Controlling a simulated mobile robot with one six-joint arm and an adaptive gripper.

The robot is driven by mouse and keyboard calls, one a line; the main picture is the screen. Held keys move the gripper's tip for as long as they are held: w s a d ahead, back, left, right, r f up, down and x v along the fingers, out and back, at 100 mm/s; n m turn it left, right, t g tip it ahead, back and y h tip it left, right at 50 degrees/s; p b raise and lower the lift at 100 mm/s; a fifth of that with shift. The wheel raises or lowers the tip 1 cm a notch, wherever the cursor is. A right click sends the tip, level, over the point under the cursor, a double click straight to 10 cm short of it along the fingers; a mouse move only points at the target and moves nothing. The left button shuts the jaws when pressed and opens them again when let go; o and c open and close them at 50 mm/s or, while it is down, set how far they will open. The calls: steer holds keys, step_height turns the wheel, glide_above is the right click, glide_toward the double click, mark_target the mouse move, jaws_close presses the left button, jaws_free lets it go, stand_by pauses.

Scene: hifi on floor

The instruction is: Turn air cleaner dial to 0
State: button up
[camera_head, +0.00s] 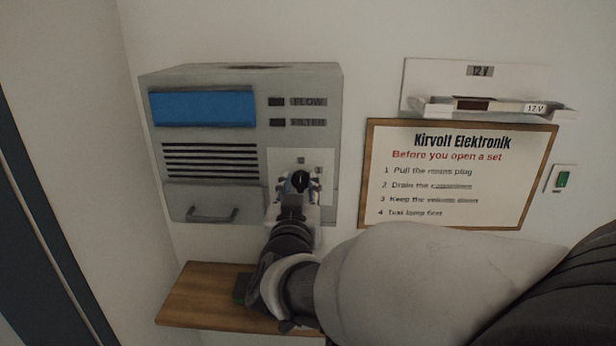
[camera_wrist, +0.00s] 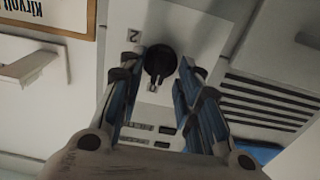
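The air cleaner (camera_head: 240,85) is a grey box on the wall with a blue panel. Its black round dial (camera_wrist: 160,62) sits on a pale plate at its lower right. In the wrist view, which shows the unit upside down, a "2" (camera_wrist: 134,36) is printed beside the dial; a small mark by the dial's lower edge is too small to read. My gripper (camera_wrist: 161,68) is open, with one finger on each side of the dial and gaps visible between. In the head view my gripper (camera_head: 299,184) is in front of the dial plate and hides most of it.
A wooden shelf (camera_head: 200,296) is below the unit, with a small green item (camera_head: 240,287) partly behind my arm. A framed notice (camera_head: 450,175), a 12 V fixture (camera_head: 475,90) and a green switch (camera_head: 562,179) are on the wall at right. A drawer handle (camera_head: 211,215) sticks out at lower left.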

steer(key=s, duration=1.1)
steer(key=shift+s+a, duration=0.15)
steer(key=shift+s, duration=0.05)
steer(key=shift+w, duration=0.1)
